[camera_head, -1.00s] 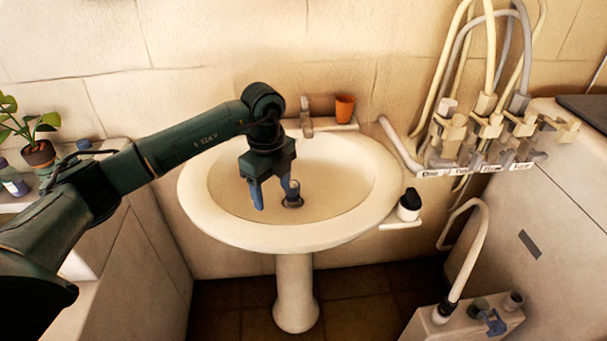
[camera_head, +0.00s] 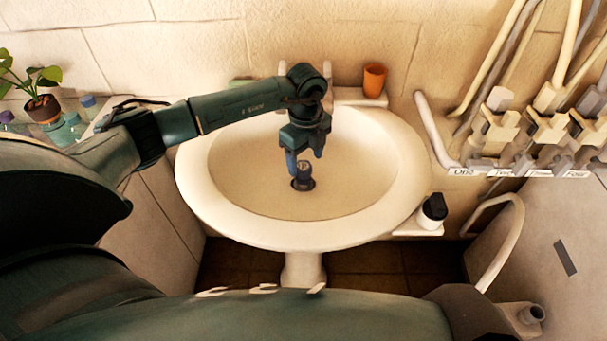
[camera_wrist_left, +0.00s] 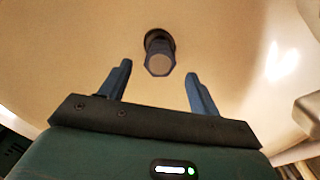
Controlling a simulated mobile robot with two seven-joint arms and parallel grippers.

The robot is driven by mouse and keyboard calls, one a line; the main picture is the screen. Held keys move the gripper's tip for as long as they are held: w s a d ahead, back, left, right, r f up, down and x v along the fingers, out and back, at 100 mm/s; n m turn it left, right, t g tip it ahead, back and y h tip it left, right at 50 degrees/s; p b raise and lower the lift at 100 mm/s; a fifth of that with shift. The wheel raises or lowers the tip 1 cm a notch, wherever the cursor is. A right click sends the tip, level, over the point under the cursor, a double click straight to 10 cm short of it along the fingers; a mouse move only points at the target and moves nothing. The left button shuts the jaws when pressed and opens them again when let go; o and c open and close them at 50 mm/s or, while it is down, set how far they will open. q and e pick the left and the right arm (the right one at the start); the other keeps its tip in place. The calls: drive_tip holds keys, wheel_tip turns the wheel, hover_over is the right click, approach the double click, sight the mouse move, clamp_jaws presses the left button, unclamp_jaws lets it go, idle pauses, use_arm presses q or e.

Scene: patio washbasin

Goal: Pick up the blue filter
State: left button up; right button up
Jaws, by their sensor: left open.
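A small dark blue-grey piece, likely the blue filter (camera_head: 304,173), stands in the drain of the white washbasin (camera_head: 240,233). In the left wrist view my left gripper (camera_wrist_left: 159,69) is open, with nothing held. I cannot tell the exact height gap. My right gripper is not in view.
An orange cup (camera_head: 374,77) stands behind the basin on the right. A black-and-white container (camera_head: 433,210) sits on a small shelf at right. Hoses and taps (camera_head: 545,130) hang at far right. A potted plant (camera_head: 42,105) and bottles stand at left. My other arm crosses the front.

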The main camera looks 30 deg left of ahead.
sight(303, 166)
use_arm(q)
drive_tip(key=shift+a+f+p, duration=0.15)
drive_tip(key=shift+f+p, duration=0.05)
drive_tip(key=shift+f, duration=1.15)
drive_tip(key=shift+a+f+p, duration=0.15)
drive_tip(key=shift+f, duration=1.2)
drive_tip(key=shift+c, duration=0.3)
drive_tip(key=c, duration=1)
